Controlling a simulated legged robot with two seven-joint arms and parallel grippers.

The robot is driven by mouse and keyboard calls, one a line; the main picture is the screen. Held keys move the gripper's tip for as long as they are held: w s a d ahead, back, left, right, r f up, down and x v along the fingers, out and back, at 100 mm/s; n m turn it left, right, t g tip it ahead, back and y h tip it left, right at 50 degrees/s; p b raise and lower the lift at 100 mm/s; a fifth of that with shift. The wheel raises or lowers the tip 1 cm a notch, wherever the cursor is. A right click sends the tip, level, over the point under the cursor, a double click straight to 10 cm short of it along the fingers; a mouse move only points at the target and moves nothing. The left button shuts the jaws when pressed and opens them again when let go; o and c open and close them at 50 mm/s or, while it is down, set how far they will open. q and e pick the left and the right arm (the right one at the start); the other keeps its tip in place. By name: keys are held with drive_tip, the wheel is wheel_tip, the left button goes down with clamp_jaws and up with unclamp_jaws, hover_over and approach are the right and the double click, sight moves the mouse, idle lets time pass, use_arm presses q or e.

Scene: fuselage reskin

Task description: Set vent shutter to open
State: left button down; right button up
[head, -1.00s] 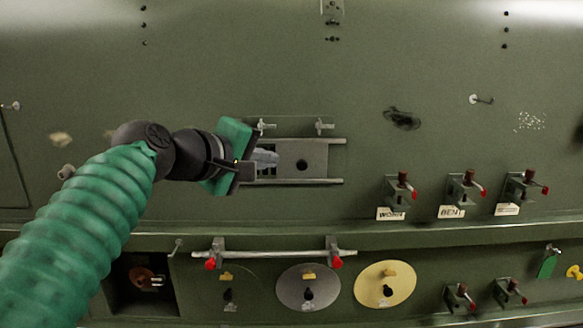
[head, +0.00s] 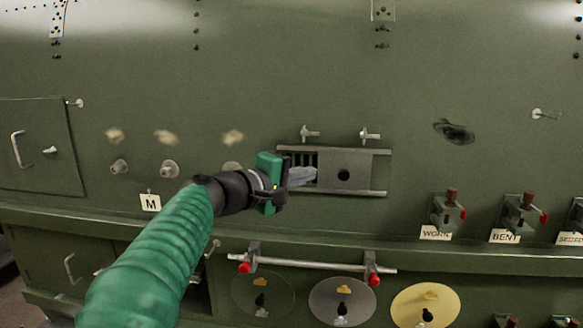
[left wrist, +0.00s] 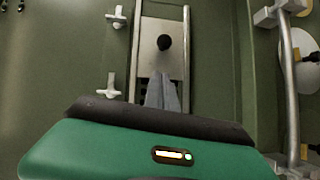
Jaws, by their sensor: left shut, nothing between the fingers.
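The vent shutter (head: 357,166) is a flat grey plate with a round dark knob (head: 343,175), set between two horizontal rails. It lies toward the right of the rails, and dark vent slots (head: 302,159) show to its left. My left gripper (head: 314,174) is shut and empty, its fingertips in front of the slots at the shutter's left edge. In the left wrist view the fingertips (left wrist: 162,76) point at the plate (left wrist: 150,63), short of the knob (left wrist: 164,42). I cannot tell whether they touch the plate. My right gripper is not in view.
Two small light latches (head: 369,136) stick out above the upper rail. A horizontal bar (head: 320,264) with red-tipped clamps runs below the vent. Labelled brackets (head: 448,211) stand to the right. The panel above is mostly bare.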

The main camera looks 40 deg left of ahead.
sight(344, 178)
use_arm(q)
drive_tip(key=w+d, duration=0.1)
drive_tip(key=w+p, duration=0.1)
drive_tip(key=w+d, duration=0.1)
drive_tip(key=shift+w+d+f, duration=0.1)
drive_tip(key=shift+d+f, duration=0.2)
drive_tip(key=shift+d, duration=0.35)
drive_tip(key=shift+d+r, duration=0.1)
drive_tip(key=shift+d, duration=0.3)
drive_tip(key=shift+w+d+f+b, duration=0.25)
drive_tip(key=shift+w+d+b, duration=0.2)
drive_tip(key=shift+d, duration=0.25)
drive_tip(key=shift+w+d+r, duration=0.15)
drive_tip(key=shift+w+d, duration=0.1)
drive_tip(key=shift+d, duration=0.15)
drive_tip(key=shift+w+d, duration=0.1)
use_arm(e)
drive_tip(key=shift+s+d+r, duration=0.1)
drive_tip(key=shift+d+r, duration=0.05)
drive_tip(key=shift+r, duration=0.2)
use_arm(q)
drive_tip(key=shift+d, duration=0.1)
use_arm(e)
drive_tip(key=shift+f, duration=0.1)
